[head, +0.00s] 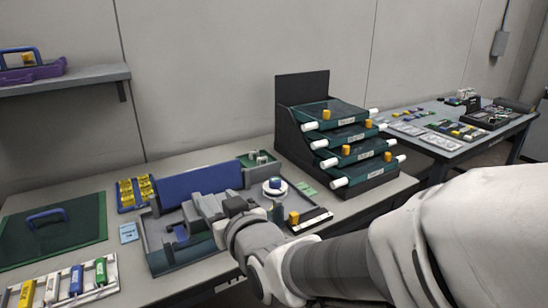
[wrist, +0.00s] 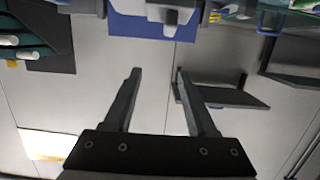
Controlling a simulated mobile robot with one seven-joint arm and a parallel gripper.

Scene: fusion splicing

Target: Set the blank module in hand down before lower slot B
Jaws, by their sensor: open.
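My gripper (wrist: 158,73) is open in the wrist view, with its two dark fingers apart and only the pale wall between them. In the head view my arm reaches in from the right, and its end is over the grey work tray (head: 165,262), beside grey blocks (head: 208,207). No module shows between the fingers. A small piece with an orange knob (head: 293,217) stands at the tray's right side; I cannot tell whether it is the blank module. I cannot pick out lower slot B; my arm hides part of the tray.
A blue panel (head: 200,186) stands behind the tray. A dark rack (head: 303,88) with tilted, white-ended trays stands behind right. A green mat (head: 75,232) with a blue handle and a holder of coloured tubes (head: 108,284) lie left. A wall shelf (head: 75,77) is upper left.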

